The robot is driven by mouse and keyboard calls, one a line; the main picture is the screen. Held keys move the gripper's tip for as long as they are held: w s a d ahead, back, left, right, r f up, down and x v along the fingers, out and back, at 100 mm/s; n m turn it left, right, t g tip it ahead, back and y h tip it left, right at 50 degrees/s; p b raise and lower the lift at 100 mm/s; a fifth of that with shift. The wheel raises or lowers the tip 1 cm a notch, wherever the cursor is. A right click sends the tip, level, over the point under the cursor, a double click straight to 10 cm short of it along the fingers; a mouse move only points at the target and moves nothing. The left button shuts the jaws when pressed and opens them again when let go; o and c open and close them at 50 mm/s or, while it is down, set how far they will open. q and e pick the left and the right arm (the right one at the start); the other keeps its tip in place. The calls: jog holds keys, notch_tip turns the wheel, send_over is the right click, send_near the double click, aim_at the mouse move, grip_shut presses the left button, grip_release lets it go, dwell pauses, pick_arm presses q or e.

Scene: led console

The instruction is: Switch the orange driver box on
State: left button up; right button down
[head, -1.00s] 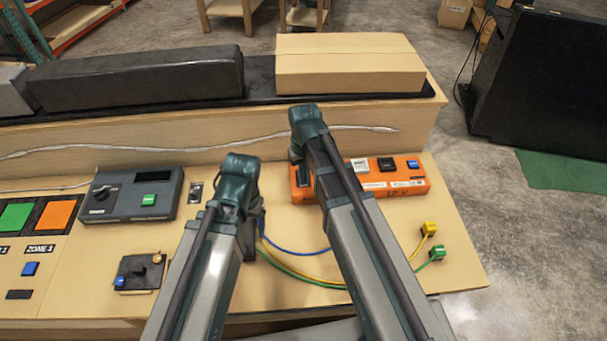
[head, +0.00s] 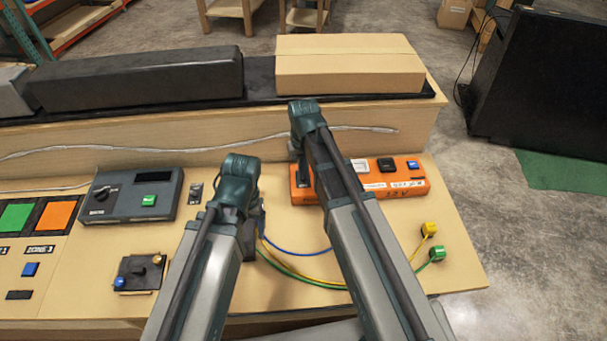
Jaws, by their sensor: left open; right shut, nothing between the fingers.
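The orange driver box (head: 408,184) lies on the wooden bench top, right of centre. A white, a black (head: 386,164) and a blue (head: 414,163) part sit along its top. My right arm crosses in front of it and hides its left-middle part. My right gripper (head: 303,178) is shut and empty, pointing down at the box's left end; whether it touches the box I cannot tell. My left gripper (head: 257,222) is open, low over the bench left of the box, mostly hidden behind its own wrist.
A grey controller (head: 120,209) with a knob and green button stands left. Blue, yellow and green wires run from near my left gripper; yellow (head: 429,229) and green (head: 436,253) plugs lie at right. A raised shelf behind carries a cardboard box (head: 350,68).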

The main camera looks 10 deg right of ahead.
jog(key=shift+w, duration=0.3)
jog(key=shift+r, duration=0.1)
pick_arm(q)
notch_tip(320, 180, up, 7)
jog(key=p, duration=0.7)
pick_arm(e)
notch_tip(320, 180, up, 7)
jog(key=shift+s, duration=0.45)
jog(key=s+a+n, duration=0.1)
jog(key=s+a, duration=0.1)
jog(key=s, duration=0.6)
jog(key=s+a+n+h, duration=0.1)
jog(key=s+a, duration=0.2)
jog(key=s, duration=0.4)
jog(key=shift+s+a, duration=0.35)
